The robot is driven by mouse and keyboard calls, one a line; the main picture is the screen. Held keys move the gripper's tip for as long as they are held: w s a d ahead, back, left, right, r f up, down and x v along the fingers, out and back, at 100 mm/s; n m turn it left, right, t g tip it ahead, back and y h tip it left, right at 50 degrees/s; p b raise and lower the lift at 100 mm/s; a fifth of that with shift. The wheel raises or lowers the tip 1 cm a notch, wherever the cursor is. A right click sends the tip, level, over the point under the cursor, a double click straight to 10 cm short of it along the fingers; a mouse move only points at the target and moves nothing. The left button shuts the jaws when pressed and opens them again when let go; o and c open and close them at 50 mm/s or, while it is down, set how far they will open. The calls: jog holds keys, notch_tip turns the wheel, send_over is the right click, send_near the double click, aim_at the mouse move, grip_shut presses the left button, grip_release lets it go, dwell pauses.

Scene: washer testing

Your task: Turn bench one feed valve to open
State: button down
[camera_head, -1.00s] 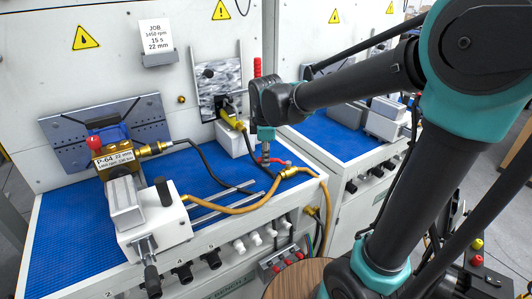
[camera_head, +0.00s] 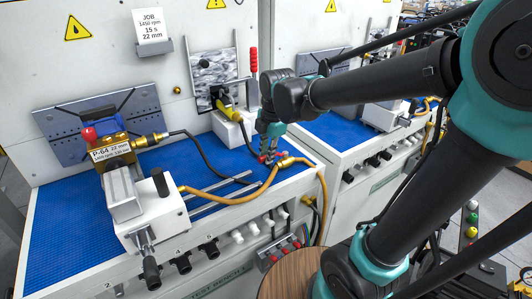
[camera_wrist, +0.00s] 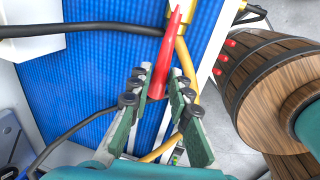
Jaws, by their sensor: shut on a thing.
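The feed valve's red lever (camera_wrist: 160,72) shows in the wrist view, lying between the two fingers of my gripper (camera_wrist: 163,98), which are shut on it. Its tapered part points up the picture, past a brass fitting on a yellow hose. In the head view, my gripper (camera_head: 267,153) points down at the right front of the blue bench mat, and only a little red of the lever (camera_head: 264,159) shows at its fingertips. The brass valve fitting (camera_head: 287,160) is just right of the fingertips. The fingers hide most of the lever in this view.
The pump block (camera_head: 110,147) and a white vise-like unit (camera_head: 152,213) stand at the left of the bench. Yellow hose (camera_head: 243,198) and black hose (camera_head: 205,150) cross the mat (camera_head: 75,220). A wooden barrel (camera_wrist: 265,75) stands beside the bench.

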dwell(0.3)
jog(key=c, duration=1.4)
grip_release()
jog(key=shift+r, duration=0.1)
notch_tip(320, 180, up, 12)
jog(key=s+d, duration=0.1)
jog(key=s, duration=0.1)
jog(key=shift+d+f, duration=0.2)
